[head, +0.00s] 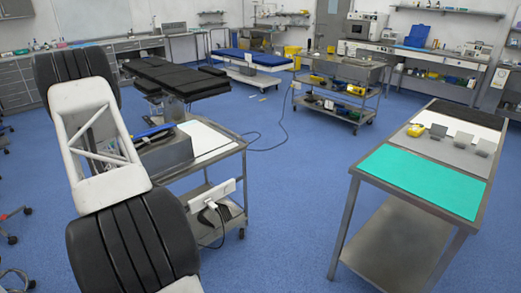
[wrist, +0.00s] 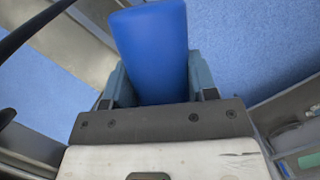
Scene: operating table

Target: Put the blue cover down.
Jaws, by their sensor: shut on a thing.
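The blue cover (wrist: 152,50) is a smooth, rounded, deep-blue piece that fills the space between my fingers in the wrist view. My gripper (wrist: 158,80) is shut on it, with one blue-grey finger on each side. In the head view my arm hides the gripper. A blue strip (head: 150,132) shows there just right of my arm, above a grey box; I cannot tell whether it is the cover.
The grey box (head: 165,152) is on a metal cart with a white top (head: 208,138). A steel table (head: 480,209) at right bears a green mat (head: 425,180), a grey mat with small grey plates, and a yellow item (head: 416,130). Blue floor between them is open.

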